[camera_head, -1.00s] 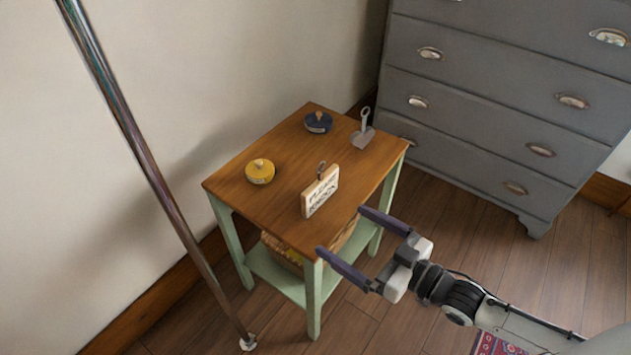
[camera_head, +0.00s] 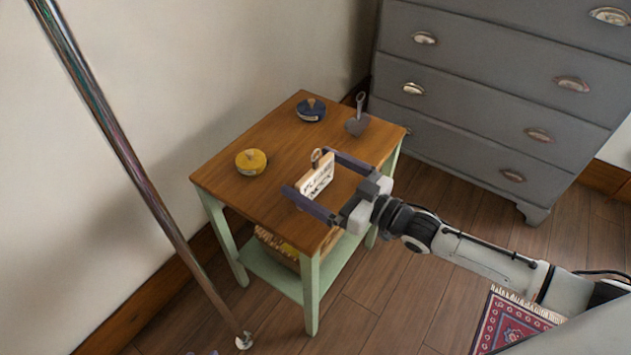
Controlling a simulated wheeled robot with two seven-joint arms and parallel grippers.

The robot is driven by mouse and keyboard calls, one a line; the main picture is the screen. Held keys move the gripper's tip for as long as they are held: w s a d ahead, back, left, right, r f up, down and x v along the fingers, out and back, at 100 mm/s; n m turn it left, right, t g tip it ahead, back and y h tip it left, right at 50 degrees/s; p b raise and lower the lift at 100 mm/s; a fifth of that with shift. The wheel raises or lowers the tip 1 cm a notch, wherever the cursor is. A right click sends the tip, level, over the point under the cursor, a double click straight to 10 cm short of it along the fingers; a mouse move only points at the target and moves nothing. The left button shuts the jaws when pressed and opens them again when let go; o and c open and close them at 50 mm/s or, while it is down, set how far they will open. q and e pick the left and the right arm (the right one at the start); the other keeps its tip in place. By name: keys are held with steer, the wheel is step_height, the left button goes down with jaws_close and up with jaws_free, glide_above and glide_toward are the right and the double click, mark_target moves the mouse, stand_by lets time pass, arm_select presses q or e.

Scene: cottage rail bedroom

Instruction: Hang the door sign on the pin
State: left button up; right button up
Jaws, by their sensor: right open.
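The door sign (camera_head: 316,182) is a small cream plaque with dark lettering and a hook or loop on top. It stands upright on the wooden top of the small green-legged table (camera_head: 222,180). My right gripper (camera_head: 310,172) is open, with one finger on each side of the sign; I cannot tell whether either touches it. A finger hides part of the sign's lower edge. I cannot make out the pin. My left gripper is not clearly in view; only a small purplish bit shows at the bottom edge.
On the table are a yellow round object (camera_head: 250,162), a dark blue round object (camera_head: 311,110) and a small grey shovel-like item (camera_head: 357,122). A basket (camera_head: 283,250) sits on the lower shelf. A shiny pole (camera_head: 130,165) slants at left. A grey dresser (camera_head: 480,90) stands behind right.

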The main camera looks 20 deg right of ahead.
steer(key=shift+w+a, duration=0.1)
steer(key=shift+c, duration=0.3)
steer(key=c, duration=0.7)
steer(key=shift+r, duration=0.1)
